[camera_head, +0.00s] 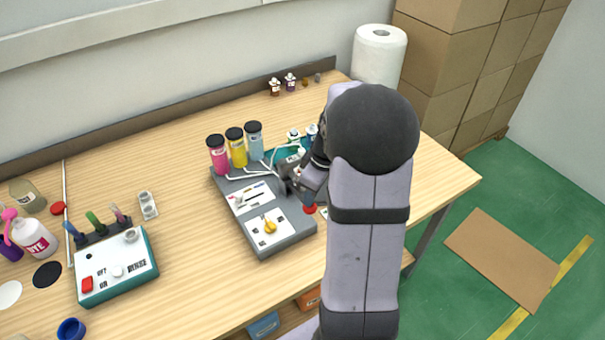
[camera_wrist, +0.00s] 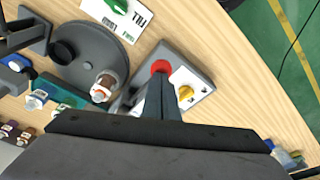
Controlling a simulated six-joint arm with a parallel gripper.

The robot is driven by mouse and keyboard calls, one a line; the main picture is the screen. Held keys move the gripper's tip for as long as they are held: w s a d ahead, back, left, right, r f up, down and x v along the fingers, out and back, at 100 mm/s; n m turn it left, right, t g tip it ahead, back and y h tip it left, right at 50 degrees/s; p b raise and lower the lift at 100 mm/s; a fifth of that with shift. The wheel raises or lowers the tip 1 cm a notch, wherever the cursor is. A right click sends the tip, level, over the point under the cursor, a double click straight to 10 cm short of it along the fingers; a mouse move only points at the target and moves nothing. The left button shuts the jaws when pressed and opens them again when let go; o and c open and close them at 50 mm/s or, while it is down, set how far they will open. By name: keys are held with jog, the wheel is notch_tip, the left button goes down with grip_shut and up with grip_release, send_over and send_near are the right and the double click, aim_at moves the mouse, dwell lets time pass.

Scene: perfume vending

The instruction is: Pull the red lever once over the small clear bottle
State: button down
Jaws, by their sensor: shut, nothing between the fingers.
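The red lever's round knob (camera_wrist: 160,67) shows in the wrist view at the edge of a white panel. In the head view the red knob (camera_head: 309,209) shows just left of my arm. My gripper (camera_wrist: 162,88) is shut and empty, its tips close beside the red knob; I cannot tell whether they touch. A small bottle with a whitish top and brownish tint (camera_wrist: 103,87) stands on the rim of a grey round plate (camera_wrist: 85,50), left of the gripper. I cannot tell surely that it is the clear one. In the head view my arm hides this area.
A grey dispenser (camera_head: 270,243) carries pink, yellow and blue bottles with a yellow knob on its panel. A yellow knob (camera_wrist: 185,92) sits right of the red one in the wrist view. A teal-edged box (camera_head: 117,268) stands left. A paper roll (camera_head: 379,55) stands behind.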

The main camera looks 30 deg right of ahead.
jog(key=shift+r+p, duration=1.75)
jog(key=shift+r, duration=0.8)
jog(key=m, duration=0.4)
jog(key=shift+d, duration=0.15)
jog(key=s+a+f+m+g, duration=0.1)
jog(key=s+a+f+m, duration=0.1)
jog(key=s+a+m, duration=0.3)
jog(key=s+f+m+g, duration=0.2)
jog(key=s+f+m, duration=0.1)
jog(key=s, duration=0.4)
jog(key=s+a+r+n, duration=0.1)
jog(key=a+r+n, duration=0.1)
jog(key=a, duration=0.4)
jog(key=s+a+r+n+t+h, duration=0.1)
jog(key=a+r+n, duration=0.1)
jog(key=a+n, duration=0.2)
jog(key=shift+s+a, duration=0.25)
jog(key=shift+a, duration=0.95)
